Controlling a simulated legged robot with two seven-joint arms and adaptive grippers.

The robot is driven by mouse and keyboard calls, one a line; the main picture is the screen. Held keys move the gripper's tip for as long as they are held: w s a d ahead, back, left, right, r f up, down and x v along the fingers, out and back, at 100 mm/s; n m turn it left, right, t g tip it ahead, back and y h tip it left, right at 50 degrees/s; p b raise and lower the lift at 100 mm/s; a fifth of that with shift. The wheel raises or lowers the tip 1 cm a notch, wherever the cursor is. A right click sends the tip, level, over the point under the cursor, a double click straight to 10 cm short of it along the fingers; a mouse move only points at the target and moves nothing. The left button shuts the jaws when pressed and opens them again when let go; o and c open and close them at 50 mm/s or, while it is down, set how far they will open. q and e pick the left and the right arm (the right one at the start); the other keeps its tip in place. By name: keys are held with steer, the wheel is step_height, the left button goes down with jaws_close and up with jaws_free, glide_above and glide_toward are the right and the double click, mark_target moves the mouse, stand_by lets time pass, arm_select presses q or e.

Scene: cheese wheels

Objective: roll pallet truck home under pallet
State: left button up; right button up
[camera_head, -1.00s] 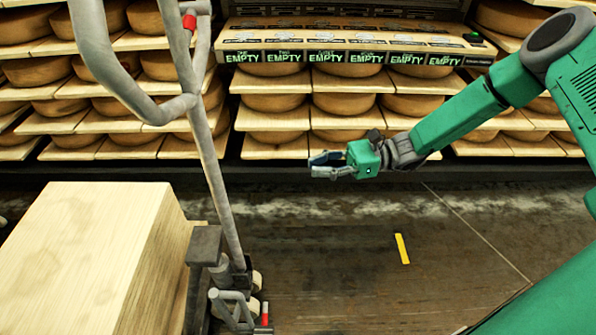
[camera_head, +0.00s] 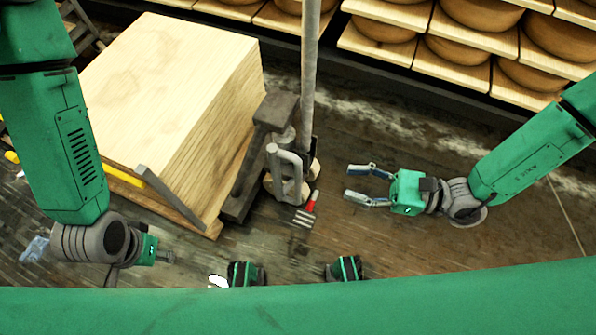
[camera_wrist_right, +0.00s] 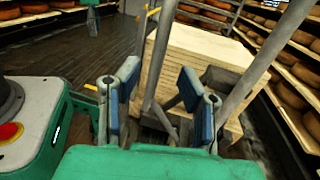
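The pallet truck (camera_head: 285,172) stands against the right end of the loaded pallet, its grey handle shaft (camera_head: 311,70) rising out of the top of the head view. Whether its forks are under the pallet is hidden. The pallet carries a tall stack of pale boards (camera_head: 170,80); the stack also shows in the right wrist view (camera_wrist_right: 205,55). My right gripper (camera_head: 366,184) is open and empty, right of the truck and apart from it. My left gripper (camera_head: 165,257) is low at the left, in front of the pallet; its fingers are too small to read.
Shelves of cheese wheels (camera_head: 460,50) line the back. A grey bar (camera_head: 170,198) leans at the pallet's front corner. Dark floor (camera_head: 400,245) is free at the right.

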mark_target(298, 173)
steer(key=b+x, duration=0.2)
steer(key=x, duration=0.9)
steer(key=shift+a+b, duration=0.15)
steer(key=shift+b, duration=0.15)
steer(key=shift+a, duration=0.1)
steer(key=shift+d, duration=0.25)
steer(key=shift+a, duration=0.15)
jaws_close()
steer(key=shift+a+r, duration=0.1)
